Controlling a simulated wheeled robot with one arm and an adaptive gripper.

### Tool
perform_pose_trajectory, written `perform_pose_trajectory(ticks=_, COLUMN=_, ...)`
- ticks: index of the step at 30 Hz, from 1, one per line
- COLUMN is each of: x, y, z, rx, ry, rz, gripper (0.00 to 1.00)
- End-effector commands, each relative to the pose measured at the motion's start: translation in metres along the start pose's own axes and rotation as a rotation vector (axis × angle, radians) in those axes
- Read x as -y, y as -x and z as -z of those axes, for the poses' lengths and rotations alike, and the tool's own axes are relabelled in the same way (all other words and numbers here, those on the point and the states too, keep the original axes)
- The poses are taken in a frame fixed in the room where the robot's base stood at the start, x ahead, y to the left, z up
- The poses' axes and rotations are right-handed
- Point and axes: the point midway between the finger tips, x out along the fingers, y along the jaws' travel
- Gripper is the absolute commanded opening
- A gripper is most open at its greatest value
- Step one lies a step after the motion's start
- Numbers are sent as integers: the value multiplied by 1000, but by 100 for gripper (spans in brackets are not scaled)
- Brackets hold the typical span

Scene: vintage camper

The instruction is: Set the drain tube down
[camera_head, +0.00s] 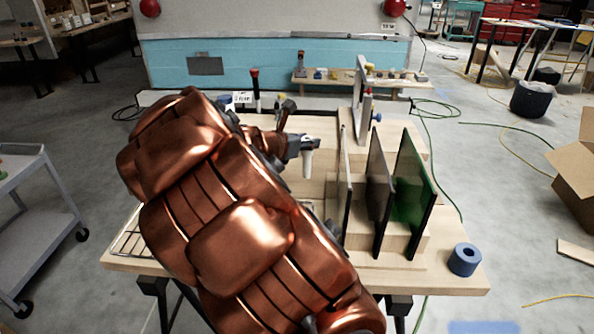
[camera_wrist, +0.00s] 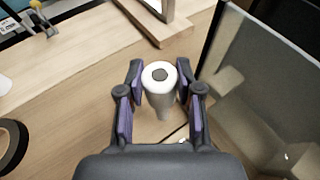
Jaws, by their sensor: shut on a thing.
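A short whitish tube (camera_head: 307,163), which looks like the drain tube, hangs upright below my gripper (camera_head: 301,144) over the wooden workbench (camera_head: 450,283). In the wrist view the drain tube (camera_wrist: 160,104) stands between the two fingers of my gripper (camera_wrist: 158,90), its round end with a dark hole facing the camera. The purple finger pads are on both sides of it. I cannot tell whether its lower end touches the bench top. My copper-coloured arm hides much of the bench's left side.
Upright panels, including a dark one (camera_head: 379,190) and a green one (camera_head: 412,185), stand in a wooden rack just right of my gripper; a panel (camera_wrist: 255,95) is close in the wrist view. A blue roll (camera_head: 465,259) lies at the front right. A black ring (camera_wrist: 12,146) lies left.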

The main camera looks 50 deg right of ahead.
Motion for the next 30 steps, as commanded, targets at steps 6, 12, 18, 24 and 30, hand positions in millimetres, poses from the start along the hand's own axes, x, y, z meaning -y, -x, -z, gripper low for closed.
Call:
perform_pose_trajectory(ticks=6, x=-11, y=-12, z=0, rx=-1, ry=1, rz=1, gripper=1)
perform_pose_trajectory(ticks=12, x=-33, y=-33, z=-4, rx=-2, ry=0, rz=3, gripper=1)
perform_pose_trajectory(ticks=18, x=-56, y=-54, z=-8, rx=-2, ry=0, rz=3, gripper=1)
perform_pose_trajectory(ticks=24, x=-77, y=-74, z=-13, rx=-2, ry=-1, rz=2, gripper=1)
perform_pose_trajectory(ticks=30, x=-97, y=-94, z=-18, rx=0, ry=-3, rz=4, gripper=1)
